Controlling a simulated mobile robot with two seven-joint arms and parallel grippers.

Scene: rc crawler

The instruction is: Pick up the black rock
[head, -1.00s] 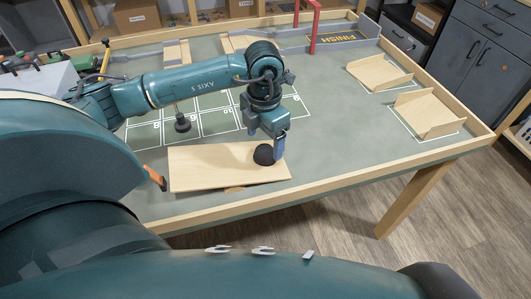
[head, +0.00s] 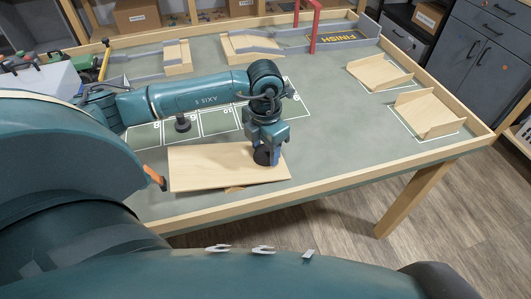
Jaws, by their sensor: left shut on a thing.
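The black rock (head: 262,156) is a small dark round lump at the right end of a pale wooden board (head: 210,167). My left gripper (head: 267,153) points down from above and is shut on the rock. The gripper partly hides the rock, and I cannot tell whether the rock is clear of the board. The right gripper is not in view.
The board seems to rest on a small round wooden piece (head: 235,189). A dark knob-like object (head: 182,124) stands on the numbered grid behind. Two wooden ramps (head: 428,112) stand at the right. A red gate (head: 314,25) stands at the back. Bare table lies between.

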